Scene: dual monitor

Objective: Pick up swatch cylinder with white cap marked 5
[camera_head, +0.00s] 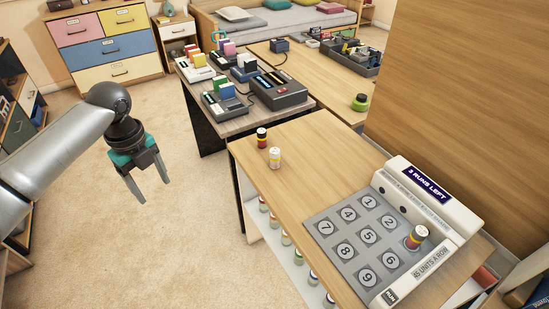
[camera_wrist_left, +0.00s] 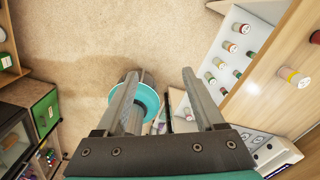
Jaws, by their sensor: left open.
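My left gripper (camera_head: 150,190) is open and empty above the carpet, left of the wooden table. Its fingers also show in the left wrist view (camera_wrist_left: 160,95). A cylinder with a white cap (camera_head: 275,158) stands upright on the table's left part; it also shows in the left wrist view (camera_wrist_left: 297,78). A dark and red cylinder (camera_head: 262,138) stands just behind it. Several more capped cylinders line the white shelf (camera_wrist_left: 234,85) under the tabletop. The cap markings are too small to read.
The grey panel (camera_head: 322,215) with numbered circles sits on the wooden table (camera_head: 310,150). A second table (camera_head: 225,128) behind bears grey devices and coloured blocks. A wooden partition (camera_head: 460,90) rises at right. Carpet around my left gripper is clear.

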